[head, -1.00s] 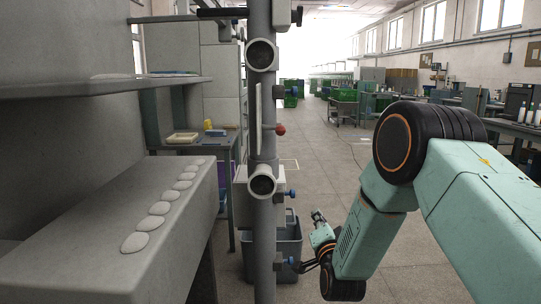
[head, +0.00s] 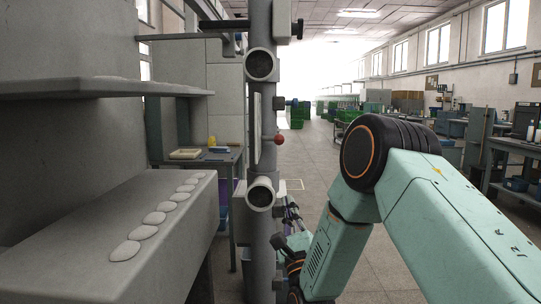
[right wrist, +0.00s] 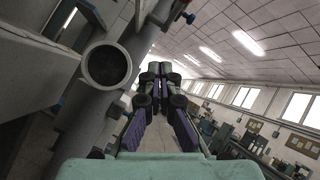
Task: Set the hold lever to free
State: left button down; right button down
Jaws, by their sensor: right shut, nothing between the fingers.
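A red ball knob (head: 280,139) sticks out to the right from the grey upright post (head: 261,110) in the head view; it may be the hold lever's end. Its lever arm is mostly hidden by the post. My right gripper (head: 290,204) is below the knob, beside the post's lower round tube end, pointing upward. It is shut, empty and apart from the knob. In the right wrist view the gripper (right wrist: 155,70) shows its dark fingers together, with purple pads. I cannot make out the red knob there. My left gripper is out of view.
Open round tube ends (head: 260,65) face me on the post; the lower one also shows in the right wrist view (right wrist: 107,65), left of my fingers. A grey shelf with white discs (head: 155,217) fills the left.

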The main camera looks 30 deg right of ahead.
aim_at(279, 139)
jog(key=w+d+r+m+b, duration=0.1)
jog(key=w+d+r+m, duration=0.1)
jog(key=w+r+m, duration=0.2)
jog(key=w+r, duration=0.3)
jog(key=r, duration=0.4)
jog(key=shift+w+d+m+t, duration=0.2)
jog(key=shift+m+t, duration=0.1)
jog(key=shift+t, duration=0.1)
jog(key=shift+r, duration=0.15)
